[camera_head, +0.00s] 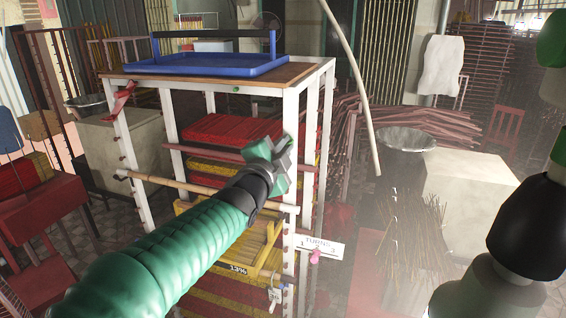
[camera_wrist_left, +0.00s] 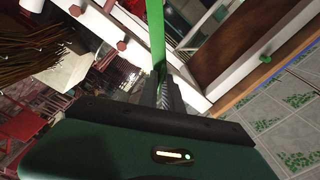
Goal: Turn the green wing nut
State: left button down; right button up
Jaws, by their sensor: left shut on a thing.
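My left gripper (camera_head: 283,163) reaches in from the lower left to the front right post of the white rack (camera_head: 305,115). In the left wrist view its fingers (camera_wrist_left: 166,92) are shut on a long, flat green piece (camera_wrist_left: 156,35), which I take to be the green wing nut. The fingers hide its lower end. In the head view the gripper hides the nut. A small green knob (camera_head: 237,89) sits on the rack's top front edge; it also shows in the left wrist view (camera_wrist_left: 265,59). My right gripper is out of view; only arm links show at the right.
A "TURNS" sign (camera_head: 331,246) with a pink pointer (camera_head: 315,257) near its middle hangs by the post. A blue tray (camera_head: 220,66) stands on the rack. A wooden bar (camera_head: 160,181) crosses the front. Incense bundles (camera_head: 415,235) and a pale block (camera_head: 470,180) stand right.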

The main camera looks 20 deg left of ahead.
pick_arm(q)
jog(key=shift+f+m+b, duration=0.15)
jog(key=shift+m+b, duration=1)
jog(key=shift+f+m+b, duration=0.15)
jog(key=shift+m+b, duration=0.95)
jog(key=shift+m, duration=0.05)
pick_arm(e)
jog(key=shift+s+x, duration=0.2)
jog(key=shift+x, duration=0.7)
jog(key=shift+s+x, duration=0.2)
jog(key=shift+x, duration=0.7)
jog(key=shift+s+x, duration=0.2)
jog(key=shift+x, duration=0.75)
pick_arm(q)
jog(key=shift+d, duration=0.1)
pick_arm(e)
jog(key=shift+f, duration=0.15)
pick_arm(q)
jog(key=c, duration=1.6)
grip_release()
jog(key=shift+o, duration=0.4)
jog(key=shift+w+r, duration=0.1)
